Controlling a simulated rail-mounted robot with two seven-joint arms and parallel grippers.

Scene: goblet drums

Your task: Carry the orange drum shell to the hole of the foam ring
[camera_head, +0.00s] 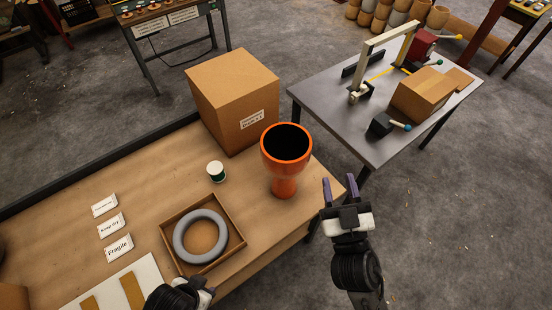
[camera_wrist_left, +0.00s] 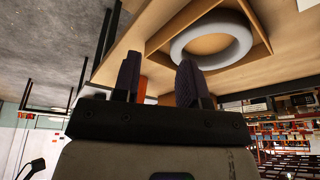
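The orange drum shell (camera_head: 286,166) stands upright on the bench near its right end, wide black opening upward. The grey foam ring (camera_head: 179,240) lies flat in a shallow square brown tray (camera_head: 238,238), left of and nearer than the shell. The tray floor shows through its hole. The ring also shows in the left wrist view (camera_wrist_left: 246,40), beyond my left gripper (camera_wrist_left: 159,68), whose fingers are apart with nothing clearly held. In the head view my left gripper is at the bottom edge, mostly cut off. My right gripper (camera_head: 340,188) is open and empty, right of the shell, off the bench edge.
A large cardboard box (camera_head: 232,92) stands behind the shell. Several white label cards (camera_head: 111,224) and a white board (camera_head: 115,285) lie left. A grey table (camera_head: 345,122) stands apart at the right.

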